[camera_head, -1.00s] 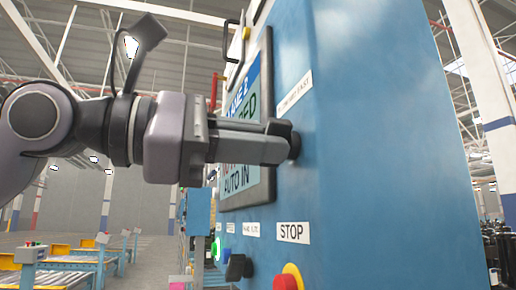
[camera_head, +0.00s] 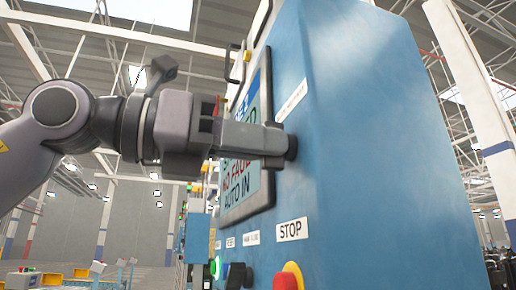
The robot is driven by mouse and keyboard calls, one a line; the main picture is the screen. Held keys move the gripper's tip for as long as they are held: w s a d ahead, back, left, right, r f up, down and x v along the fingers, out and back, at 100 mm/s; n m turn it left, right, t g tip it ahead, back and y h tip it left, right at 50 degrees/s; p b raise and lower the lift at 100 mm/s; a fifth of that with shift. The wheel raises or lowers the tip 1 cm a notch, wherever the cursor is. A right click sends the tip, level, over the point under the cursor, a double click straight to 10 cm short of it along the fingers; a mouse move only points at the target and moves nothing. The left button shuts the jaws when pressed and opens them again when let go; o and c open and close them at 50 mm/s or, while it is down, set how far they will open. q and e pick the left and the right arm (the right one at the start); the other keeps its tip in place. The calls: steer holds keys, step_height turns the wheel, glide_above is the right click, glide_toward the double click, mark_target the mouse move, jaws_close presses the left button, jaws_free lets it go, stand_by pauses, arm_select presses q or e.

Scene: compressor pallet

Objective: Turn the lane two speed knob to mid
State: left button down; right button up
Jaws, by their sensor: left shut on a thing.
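A blue control cabinet (camera_head: 390,170) fills the middle and right of the head view. A black knob (camera_head: 291,148) sticks out of its face, right of the screen (camera_head: 246,190) and below a small white label. My left gripper (camera_head: 278,146) reaches in from the left and is shut on the knob, with its fingers hiding most of it. The knob's pointer and setting cannot be seen. The screen is partly hidden behind my gripper; "AUTO IN" is legible on it. My right gripper is not in view.
Below the knob are a white STOP label (camera_head: 292,229), a red button on a yellow base (camera_head: 288,277), a black selector (camera_head: 236,275) and a green button (camera_head: 216,268). A black handle (camera_head: 233,66) stands out near the screen's top. Conveyors lie at the lower left.

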arm_select(q)
steer(key=shift+n, duration=0.4)
steer(key=c, duration=1.1)
jaws_free()
steer(key=shift+c, duration=0.2)
steer(key=b+v, duration=0.1)
steer(key=v, duration=0.6)
